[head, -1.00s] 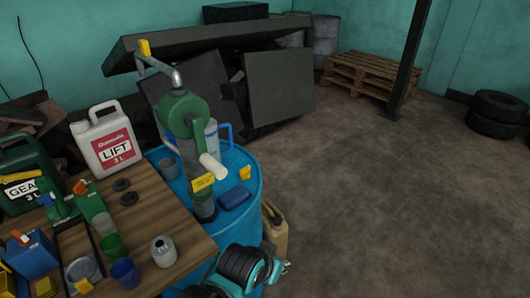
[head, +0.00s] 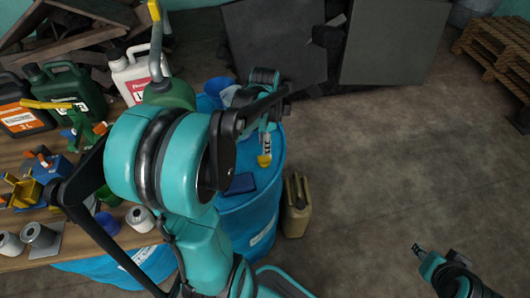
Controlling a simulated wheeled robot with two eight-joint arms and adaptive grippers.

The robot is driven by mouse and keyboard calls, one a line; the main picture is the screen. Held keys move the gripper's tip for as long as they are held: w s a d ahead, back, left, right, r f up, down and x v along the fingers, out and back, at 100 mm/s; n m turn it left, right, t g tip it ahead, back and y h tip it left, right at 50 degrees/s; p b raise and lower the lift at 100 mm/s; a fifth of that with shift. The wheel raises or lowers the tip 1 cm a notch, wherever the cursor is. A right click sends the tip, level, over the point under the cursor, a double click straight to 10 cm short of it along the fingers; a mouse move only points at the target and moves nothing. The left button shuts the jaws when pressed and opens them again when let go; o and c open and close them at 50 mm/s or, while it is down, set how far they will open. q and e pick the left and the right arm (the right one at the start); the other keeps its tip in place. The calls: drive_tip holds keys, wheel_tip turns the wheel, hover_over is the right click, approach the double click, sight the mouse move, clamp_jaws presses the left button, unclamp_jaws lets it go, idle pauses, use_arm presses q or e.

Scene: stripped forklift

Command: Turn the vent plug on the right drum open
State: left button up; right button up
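The blue drum (head: 262,212) stands beside the wooden bench, its top partly hidden behind my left arm. The yellow vent plug (head: 264,161) shows on the right side of the drum's top. My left gripper (head: 266,150) points down right above the plug, its fingertips at or very close to it. I cannot tell whether the fingers are closed on the plug. My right gripper (head: 418,249) is at the lower right over bare floor, away from the drum, too small to tell its opening.
A green hand pump (head: 172,94) stands on the drum, mostly behind my arm. A dark blue block (head: 240,184) lies on the drum near the plug. A tan jerrycan (head: 297,207) stands on the floor right of it. The bench (head: 30,262) holds jugs and cups.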

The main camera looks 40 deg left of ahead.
sight(265, 160)
use_arm(q)
wheel_tip(265, 160, down, 6)
drive_tip(key=shift+s+f+b, duration=0.1)
drive_tip(key=shift+b, duration=0.95)
clamp_jaws()
